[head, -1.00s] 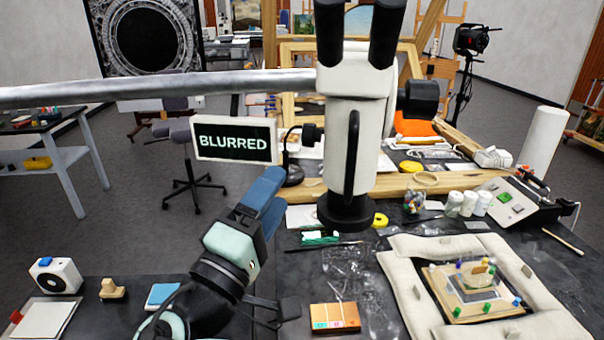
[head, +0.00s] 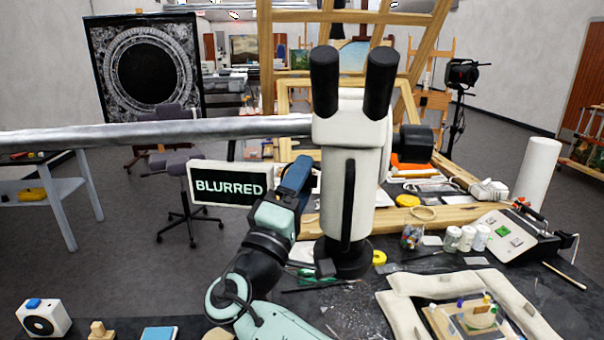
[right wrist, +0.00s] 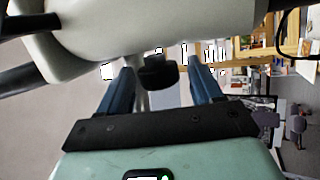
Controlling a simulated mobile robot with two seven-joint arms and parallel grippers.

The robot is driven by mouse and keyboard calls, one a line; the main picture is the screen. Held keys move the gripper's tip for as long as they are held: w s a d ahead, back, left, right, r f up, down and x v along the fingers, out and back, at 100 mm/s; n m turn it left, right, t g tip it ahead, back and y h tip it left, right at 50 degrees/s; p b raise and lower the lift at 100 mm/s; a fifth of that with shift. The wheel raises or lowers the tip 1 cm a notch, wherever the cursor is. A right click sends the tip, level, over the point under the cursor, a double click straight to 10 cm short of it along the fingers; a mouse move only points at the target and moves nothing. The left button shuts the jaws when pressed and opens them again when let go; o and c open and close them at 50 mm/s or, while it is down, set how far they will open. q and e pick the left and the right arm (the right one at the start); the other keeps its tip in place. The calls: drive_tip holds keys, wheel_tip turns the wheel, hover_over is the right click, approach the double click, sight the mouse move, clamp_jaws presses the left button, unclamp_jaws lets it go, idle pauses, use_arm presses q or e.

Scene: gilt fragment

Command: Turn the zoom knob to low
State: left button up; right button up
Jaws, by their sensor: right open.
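The white microscope (head: 338,190) with two black eyepieces stands on the dark bench. My right gripper (head: 297,175), with blue fingers, is beside the left side of its body in the head view. In the right wrist view, a black knob (right wrist: 157,72) under the pale microscope body shows between the open fingers of my right gripper (right wrist: 161,82). I cannot tell whether they touch it. My gripper hides this side's knob in the head view. A larger black knob (head: 415,142) is on the microscope's right side. A sign (head: 230,185) reads "BLURRED". My left gripper is out of view.
A grey metal bar (head: 150,134) runs left from the microscope, above my right gripper. A padded frame (head: 408,310) holds a small board at the lower right. Small jars (head: 467,238) and a control box (head: 510,235) stand at the right.

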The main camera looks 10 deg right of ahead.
drive_tip(key=shift+w+d+r, duration=0.1)
drive_tip(key=shift+w+d, duration=0.05)
drive_tip(key=shift+w, duration=0.15)
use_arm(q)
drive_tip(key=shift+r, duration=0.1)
use_arm(e)
drive_tip(key=c, duration=0.9)
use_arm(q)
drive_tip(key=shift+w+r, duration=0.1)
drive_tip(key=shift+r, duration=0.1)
use_arm(e)
drive_tip(key=shift+s+r+n+g+y+p, duration=0.1)
drive_tip(key=shift+r+n+g+y+p, duration=0.15)
drive_tip(key=shift+g+y+p, duration=0.5)
drive_tip(key=n+g+y+p, duration=0.1)
drive_tip(key=g+y+p, duration=0.1)
drive_tip(key=p, duration=0.3)
drive_tip(key=shift+n+g+p, duration=0.25)
drive_tip(key=shift+g+p, duration=0.1)
drive_tip(key=shift+g, duration=0.3)
use_arm(q)
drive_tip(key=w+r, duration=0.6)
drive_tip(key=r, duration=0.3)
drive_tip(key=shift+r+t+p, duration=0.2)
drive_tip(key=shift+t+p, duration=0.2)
drive_tip(key=shift+p, duration=0.05)
use_arm(e)
drive_tip(key=shift+f+g+y, duration=0.25)
drive_tip(key=shift+g+y, duration=0.1)
drive_tip(key=shift+g, duration=0.05)
